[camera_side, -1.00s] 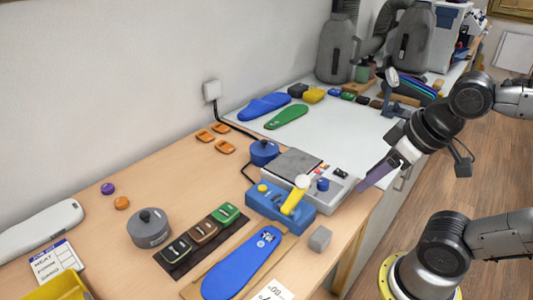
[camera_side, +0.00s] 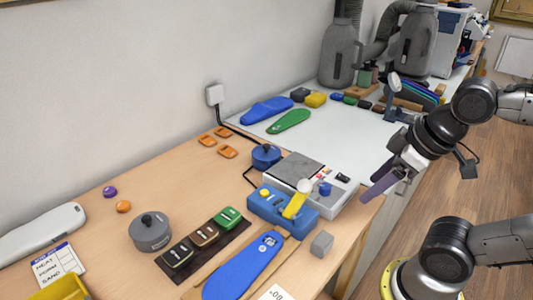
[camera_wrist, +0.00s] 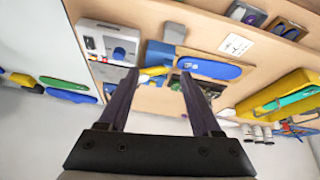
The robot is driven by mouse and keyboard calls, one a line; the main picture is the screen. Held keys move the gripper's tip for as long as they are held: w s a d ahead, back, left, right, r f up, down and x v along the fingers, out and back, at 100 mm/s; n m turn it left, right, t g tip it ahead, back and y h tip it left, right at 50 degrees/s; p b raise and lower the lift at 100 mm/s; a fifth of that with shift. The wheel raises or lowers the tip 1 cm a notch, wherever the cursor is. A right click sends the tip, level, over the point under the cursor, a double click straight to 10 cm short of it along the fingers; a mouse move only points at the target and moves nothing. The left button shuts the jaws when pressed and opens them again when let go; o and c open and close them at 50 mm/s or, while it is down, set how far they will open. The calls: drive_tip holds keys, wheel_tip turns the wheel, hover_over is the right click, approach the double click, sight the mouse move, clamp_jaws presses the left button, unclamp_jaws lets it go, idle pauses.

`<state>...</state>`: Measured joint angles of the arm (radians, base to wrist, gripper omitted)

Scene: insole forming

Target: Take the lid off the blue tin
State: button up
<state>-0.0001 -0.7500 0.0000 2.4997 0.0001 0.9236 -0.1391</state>
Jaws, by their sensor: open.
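The blue tin (camera_side: 266,158) stands on the wooden table behind the grey-topped device, towards the wall. Its blue lid, with a small dark knob on top, is on it. I cannot make the tin out clearly in the wrist view. My gripper (camera_side: 378,192) is beyond the table's right front edge, well to the right of the tin and apart from it. In the wrist view my gripper (camera_wrist: 159,73) has its two long dark fingers spread with nothing held between them.
The grey-topped device (camera_side: 296,170) and a blue block with a yellow lever (camera_side: 294,205) lie between my gripper and the tin. A grey round tin (camera_side: 150,234) stands to the left. A blue insole (camera_side: 243,266) lies in front. A black cable runs behind the blue tin.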

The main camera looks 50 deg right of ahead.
drive_tip(key=w+d+r+n, duration=0.1)
drive_tip(key=w+r+n, duration=0.9)
drive_tip(key=r+n, duration=0.3)
drive_tip(key=w+d+r+n+g, duration=0.1)
drive_tip(key=w+d+r+n, duration=0.15)
drive_tip(key=w, duration=0.45)
drive_tip(key=w+d+r+n+g, duration=0.1)
drive_tip(key=w+d+r+n, duration=0.15)
drive_tip(key=w, duration=0.45)
drive_tip(key=n+g, duration=0.2)
drive_tip(key=g, duration=0.1)
hover_over(267, 145)
wheel_tip(267, 145, down, 17)
drive_tip(key=shift+m, duration=0.3)
drive_tip(key=f, duration=0.9)
drive_tip(key=shift+d, duration=0.2)
drive_tip(key=shift+w+a+f, duration=0.1)
drive_tip(key=shift+f, duration=1.45)
drive_tip(key=shift+w+a+f, duration=0.1)
drive_tip(key=shift+f, duration=1.45)
clamp_jaws()
